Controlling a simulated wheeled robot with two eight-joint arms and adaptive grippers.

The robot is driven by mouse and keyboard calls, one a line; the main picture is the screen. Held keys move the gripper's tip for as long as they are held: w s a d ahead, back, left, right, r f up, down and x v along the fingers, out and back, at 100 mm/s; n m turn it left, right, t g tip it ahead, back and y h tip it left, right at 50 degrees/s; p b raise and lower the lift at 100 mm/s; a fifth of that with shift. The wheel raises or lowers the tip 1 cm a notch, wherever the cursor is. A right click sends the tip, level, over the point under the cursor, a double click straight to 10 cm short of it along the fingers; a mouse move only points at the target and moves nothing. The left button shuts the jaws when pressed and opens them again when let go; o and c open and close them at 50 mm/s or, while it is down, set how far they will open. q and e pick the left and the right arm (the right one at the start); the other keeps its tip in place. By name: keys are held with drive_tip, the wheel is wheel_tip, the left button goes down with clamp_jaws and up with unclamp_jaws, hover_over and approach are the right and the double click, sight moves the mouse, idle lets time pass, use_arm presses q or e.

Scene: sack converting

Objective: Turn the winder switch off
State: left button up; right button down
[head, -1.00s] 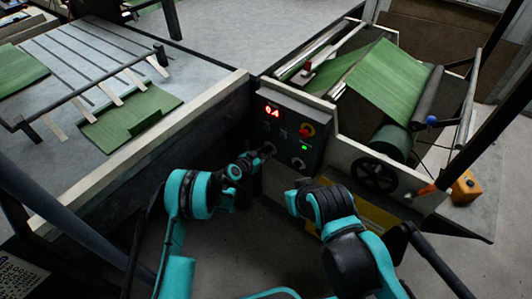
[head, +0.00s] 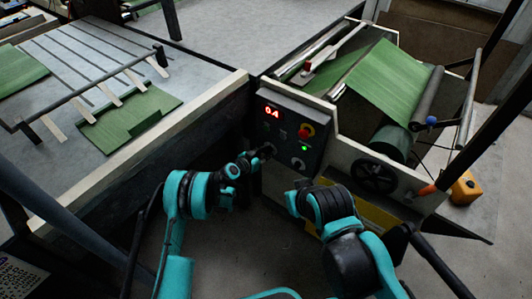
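The dark control panel (head: 290,132) stands at the centre on the machine's front. It carries a lit red display (head: 272,112), a red knob (head: 306,130), a lit green lamp (head: 304,148) and a pale rotary switch (head: 298,163) at lower right. I cannot read which control is the winder switch. My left gripper (head: 264,153) is at the panel's lower left, and its fingertips cover a control there. Contact and finger opening are too small and dark to tell. My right gripper (head: 297,190) is below the panel, mostly hidden by its own wrist.
Right of the panel, a green web (head: 385,75) runs over rollers, with a black handwheel (head: 375,177) below. At left, a table (head: 85,185) bears green sheets (head: 138,118). A pale rail (head: 150,150) edges it.

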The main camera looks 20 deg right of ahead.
use_arm(q)
drive_tip(key=v, duration=1.2)
drive_tip(key=shift+r, duration=0.1)
drive_tip(key=s+a+r+n+y, duration=0.2)
drive_tip(key=s+a+r+y, duration=0.15)
drive_tip(key=a+r, duration=0.5)
drive_tip(key=s+a+r+n+y, duration=0.25)
drive_tip(key=s+a+r, duration=0.3)
drive_tip(key=r, duration=0.55)
drive_tip(key=s+a+r+n+y, duration=0.1)
drive_tip(key=s+a+n+y, duration=0.1)
drive_tip(key=s+a, duration=0.6)
drive_tip(key=s+a+n+g+y, duration=0.1)
drive_tip(key=s+a+n, duration=0.3)
drive_tip(key=s+a, duration=0.4)
drive_tip(key=s+y, duration=0.1)
drive_tip(key=s, duration=0.4)
drive_tip(key=shift+s+r+y, duration=0.2)
drive_tip(key=shift+r+y, duration=0.2)
